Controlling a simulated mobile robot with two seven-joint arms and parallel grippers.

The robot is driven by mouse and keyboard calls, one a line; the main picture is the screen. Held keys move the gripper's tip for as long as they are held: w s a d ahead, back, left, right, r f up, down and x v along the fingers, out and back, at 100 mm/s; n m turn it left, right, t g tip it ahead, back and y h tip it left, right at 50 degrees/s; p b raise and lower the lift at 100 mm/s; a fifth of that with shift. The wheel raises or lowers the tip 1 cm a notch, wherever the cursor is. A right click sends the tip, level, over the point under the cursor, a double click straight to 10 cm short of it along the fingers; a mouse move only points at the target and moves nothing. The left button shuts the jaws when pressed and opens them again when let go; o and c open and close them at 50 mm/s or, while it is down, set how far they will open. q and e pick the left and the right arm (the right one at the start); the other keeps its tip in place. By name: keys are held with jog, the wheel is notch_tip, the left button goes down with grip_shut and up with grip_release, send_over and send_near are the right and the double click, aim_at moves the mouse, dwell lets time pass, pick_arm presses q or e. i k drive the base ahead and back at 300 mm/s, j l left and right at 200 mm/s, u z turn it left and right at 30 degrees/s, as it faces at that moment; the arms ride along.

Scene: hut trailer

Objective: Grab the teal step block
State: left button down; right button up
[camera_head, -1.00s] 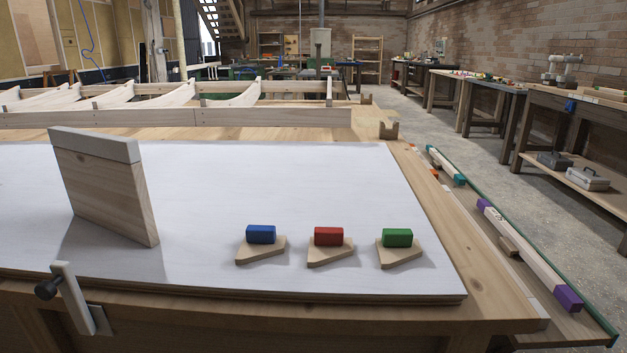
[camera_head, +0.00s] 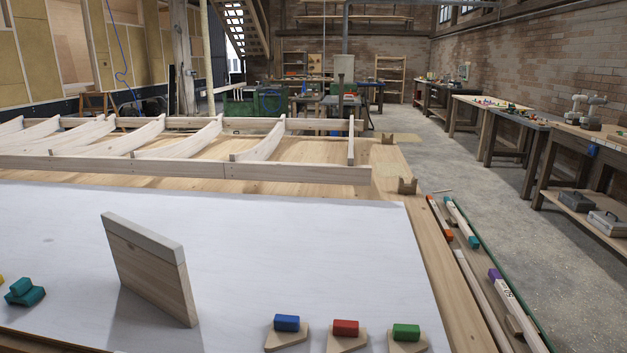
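A teal step block (camera_head: 26,293) sits on the white board (camera_head: 300,250) near its left front, at the far left of the head view. It looks like a low wide part with a smaller part on top. Neither of my grippers shows in the head view, so their state is hidden.
An upright wooden panel (camera_head: 150,275) stands right of the teal block. Blue (camera_head: 287,323), red (camera_head: 346,328) and green (camera_head: 406,332) blocks on wooden bases are at the front right. A yellow piece (camera_head: 1,280) shows at the left edge. A slatted wooden frame (camera_head: 200,163) lies behind.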

aim_at(22, 291)
jog(key=u, duration=1.7)
jog(key=i+j+z, duration=0.1)
jog(key=i+j, duration=0.4)
jog(key=i+j+z, duration=0.15)
jog(key=j, duration=0.3)
jog(key=i+j+z, duration=0.1)
jog(key=i+j, duration=0.25)
jog(key=i+j+z, duration=0.1)
jog(key=j, duration=0.25)
jog(key=i+j, duration=0.3)
jog(key=i+j+z, duration=0.15)
jog(key=j, duration=0.35)
jog(key=i+l, duration=0.05)
